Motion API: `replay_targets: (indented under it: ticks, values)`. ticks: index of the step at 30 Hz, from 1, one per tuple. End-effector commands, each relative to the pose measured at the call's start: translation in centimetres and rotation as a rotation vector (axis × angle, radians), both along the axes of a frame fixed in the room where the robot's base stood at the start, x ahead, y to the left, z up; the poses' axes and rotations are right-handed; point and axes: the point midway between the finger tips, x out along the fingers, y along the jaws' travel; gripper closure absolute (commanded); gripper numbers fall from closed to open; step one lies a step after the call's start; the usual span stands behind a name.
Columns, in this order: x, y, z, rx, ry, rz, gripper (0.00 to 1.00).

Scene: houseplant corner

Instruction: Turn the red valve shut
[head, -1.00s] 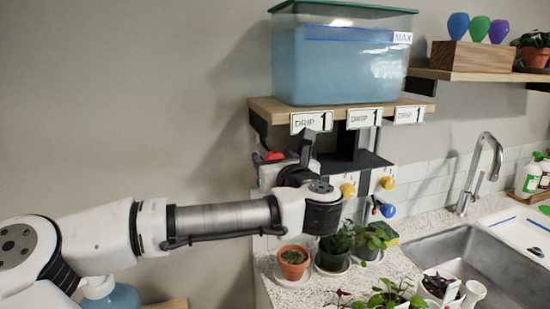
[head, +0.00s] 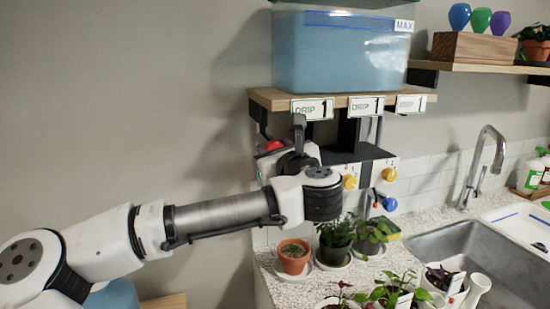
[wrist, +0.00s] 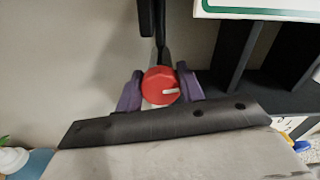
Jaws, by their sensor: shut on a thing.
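The red valve (wrist: 160,80) is a round knob with a white mark pointing right in the wrist view. The two purple fingers of my gripper (wrist: 160,92) are shut on it, one on each side. In the head view the red valve (head: 273,146) shows as a small red patch at the left end of the valve panel, under the shelf. My wrist hides most of it and most of the fingers there.
A blue water tank (head: 340,50) stands on a wooden shelf (head: 270,97) with DRIP tags. Yellow knobs (head: 349,181) and a blue knob (head: 389,203) sit right of my wrist. Potted plants (head: 294,257) stand on the counter below, beside a sink (head: 470,250).

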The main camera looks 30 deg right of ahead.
Motion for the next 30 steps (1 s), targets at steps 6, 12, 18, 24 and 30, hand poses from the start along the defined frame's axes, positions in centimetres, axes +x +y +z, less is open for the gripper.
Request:
replay_targets:
  ticks: [6,12,18,24,30]
  values:
    - [0.01,0.02,-0.76,-0.200,0.054,-0.001,0.85]
    - [0.03,0.10,-0.72,-0.384,0.102,0.000,0.85]
    - [0.03,0.12,-0.72,-0.566,0.150,0.000,0.85]
    - [0.06,0.18,-0.70,-0.751,0.197,0.000,0.85]
    - [0.07,0.21,-0.73,-0.931,0.245,0.001,0.85]
